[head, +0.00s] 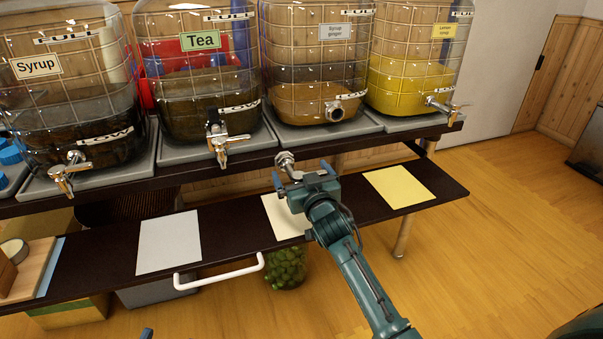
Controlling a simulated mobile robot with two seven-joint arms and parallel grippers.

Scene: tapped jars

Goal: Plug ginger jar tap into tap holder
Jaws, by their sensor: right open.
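The ginger jar (318,72) is the large clear jar labelled "Syrup ginger", third from the left on the upper shelf. Its tap holder (335,111) is a round metal fitting low on its front, with no tap in it. A silver tap (286,161) shows below the jar, just past my right gripper (302,174). My right gripper is open, with its blue fingers apart near the tap. I cannot tell whether they touch it, and the gripper may hide part of it. A small blue tip (147,333) at the bottom edge looks like my left gripper; the rest is out of frame.
Syrup (60,110), tea (195,100) and lemon (410,75) jars with taps fitted stand beside the ginger jar. The lower shelf (235,225) holds white (168,243), cream (283,222) and yellow (399,187) sheets. A white handle (220,276) juts out in front. Open floor lies right.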

